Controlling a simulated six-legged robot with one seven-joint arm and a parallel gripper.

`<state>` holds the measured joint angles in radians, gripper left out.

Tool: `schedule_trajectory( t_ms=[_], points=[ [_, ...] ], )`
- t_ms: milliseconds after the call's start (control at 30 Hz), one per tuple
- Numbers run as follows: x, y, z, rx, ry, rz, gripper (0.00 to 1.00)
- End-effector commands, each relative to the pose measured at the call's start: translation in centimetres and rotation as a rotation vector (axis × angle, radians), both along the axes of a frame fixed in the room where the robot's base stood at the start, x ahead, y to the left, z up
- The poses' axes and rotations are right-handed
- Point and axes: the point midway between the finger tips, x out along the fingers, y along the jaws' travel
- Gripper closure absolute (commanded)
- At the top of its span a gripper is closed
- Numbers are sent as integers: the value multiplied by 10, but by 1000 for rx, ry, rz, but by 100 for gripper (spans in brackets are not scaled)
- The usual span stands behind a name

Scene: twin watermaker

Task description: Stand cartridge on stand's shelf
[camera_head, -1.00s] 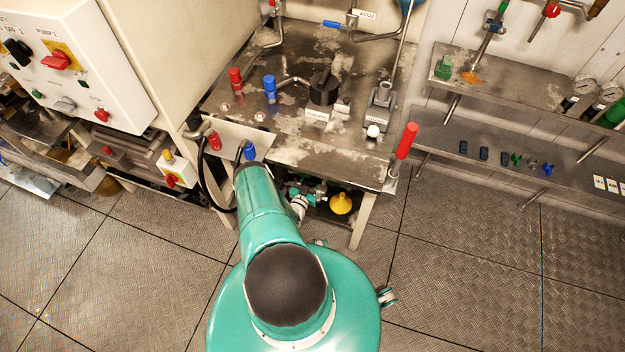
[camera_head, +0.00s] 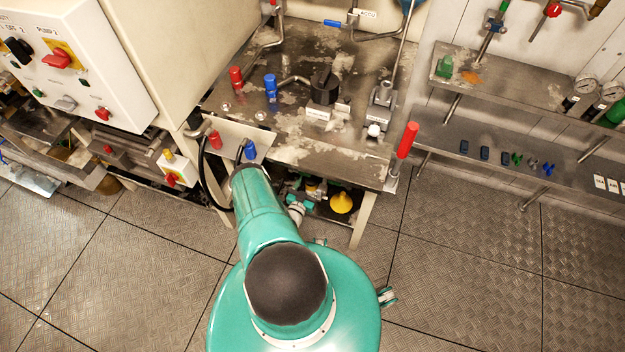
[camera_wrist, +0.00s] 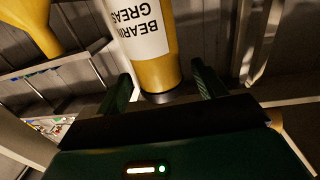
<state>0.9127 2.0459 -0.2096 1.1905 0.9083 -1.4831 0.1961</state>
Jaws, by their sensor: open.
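The cartridge (camera_wrist: 152,45) is a yellow cylinder with a white label reading upside down as bearing grease. In the wrist view its dark-rimmed end is nearest my gripper, and its other end runs out of the top of the picture. My gripper (camera_wrist: 162,74) is open, with one dark green finger on each side of the cartridge's near end. Whether either finger touches it I cannot tell. In the head view, my arm reaches under the front of the metal bench (camera_head: 300,150), and the gripper is mostly hidden there. I cannot make out the stand's shelf for certain.
A yellow funnel (camera_head: 341,203) is under the bench; a yellow shape (camera_wrist: 30,22) shows at the wrist view's upper left. A bench leg (camera_head: 362,222) stands right of my arm. A red-handled lever (camera_head: 407,140) rises at the bench corner. The floor at right is clear.

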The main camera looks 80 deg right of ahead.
Motion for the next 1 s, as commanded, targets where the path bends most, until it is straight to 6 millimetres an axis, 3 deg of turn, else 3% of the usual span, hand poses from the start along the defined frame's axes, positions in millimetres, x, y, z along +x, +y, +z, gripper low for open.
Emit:
schedule_trajectory(
  t_ms=[200, 400, 1000],
  points=[
    [9, 49, -1, 3, 1, 2, 30],
    [14, 78, 0, 1, 0, 1, 30],
    [15, 86, 0, 0, 0, 0, 30]
  ],
)
